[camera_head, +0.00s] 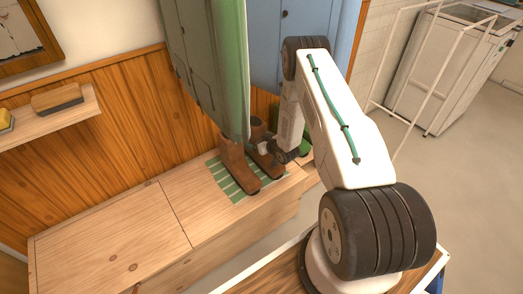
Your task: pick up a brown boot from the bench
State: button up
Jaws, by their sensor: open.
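Two brown boots stand upright on a green striped mat (222,178) on the wooden bench (110,235). The left brown boot (236,168) shows almost whole, its toe toward the front right. The right brown boot (257,133) stands close beside it, and part of it is hidden behind my gripper. My gripper (272,150) reaches down from the arm at the right boot's side, with its jaws open. It is small here, and I cannot tell whether it touches the boot.
A green hanging garment (208,65) comes down just above the boots. A green object (305,140) shows partly behind my arm. A shelf (50,118) with a brush (57,98) is on the left wall. The bench's left part is clear.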

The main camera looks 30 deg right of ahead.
jog(key=shift+w+f, duration=0.2)
jog(key=shift+w, duration=0.3)
jog(key=c, duration=2)
jog(key=shift+r, duration=0.1)
